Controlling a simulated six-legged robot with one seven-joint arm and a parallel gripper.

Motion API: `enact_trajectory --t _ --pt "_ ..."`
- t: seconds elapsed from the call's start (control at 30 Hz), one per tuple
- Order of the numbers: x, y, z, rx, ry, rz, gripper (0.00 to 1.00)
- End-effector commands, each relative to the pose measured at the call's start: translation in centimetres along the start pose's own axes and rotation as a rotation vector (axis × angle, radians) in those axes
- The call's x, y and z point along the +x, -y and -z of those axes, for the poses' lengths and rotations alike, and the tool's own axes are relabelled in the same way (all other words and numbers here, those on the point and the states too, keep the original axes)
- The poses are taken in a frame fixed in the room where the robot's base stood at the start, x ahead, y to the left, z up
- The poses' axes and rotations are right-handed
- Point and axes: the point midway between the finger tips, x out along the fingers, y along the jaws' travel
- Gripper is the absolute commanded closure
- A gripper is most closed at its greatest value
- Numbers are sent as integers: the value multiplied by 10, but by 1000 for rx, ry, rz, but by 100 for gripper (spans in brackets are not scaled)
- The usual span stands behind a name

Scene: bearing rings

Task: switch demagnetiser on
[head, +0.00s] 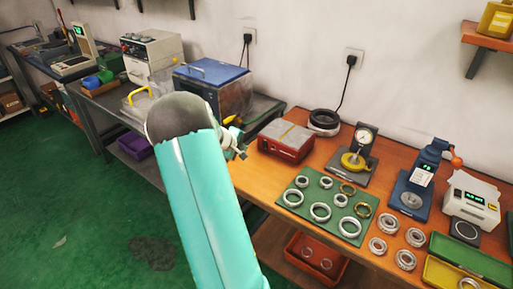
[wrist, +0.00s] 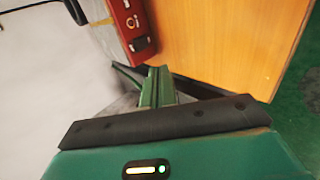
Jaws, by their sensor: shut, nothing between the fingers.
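A red box with a grey top plate, which looks like the demagnetiser (head: 287,141), sits at the left end of the wooden bench. In the wrist view its red front (wrist: 127,14) is at the top, with a ring-shaped mark and a dark switch-like part (wrist: 140,44) on it. I cannot tell the switch's position. My gripper (wrist: 157,72) is shut and empty, its fingertips below and apart from the red front in the wrist view. In the head view my arm hides most of the gripper.
A blue-lidded machine (head: 213,77) stands on the dark bench to the left. Green floor is open at left.

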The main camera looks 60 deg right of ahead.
Motion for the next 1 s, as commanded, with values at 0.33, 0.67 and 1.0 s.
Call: enact_trajectory --t 0.33,0.67,1.0 --pt "12 0 -1 0 2 1 100" --pt "72 0 1 -1 1 1 100" --pt "123 -16 1 2 -1 0 100"
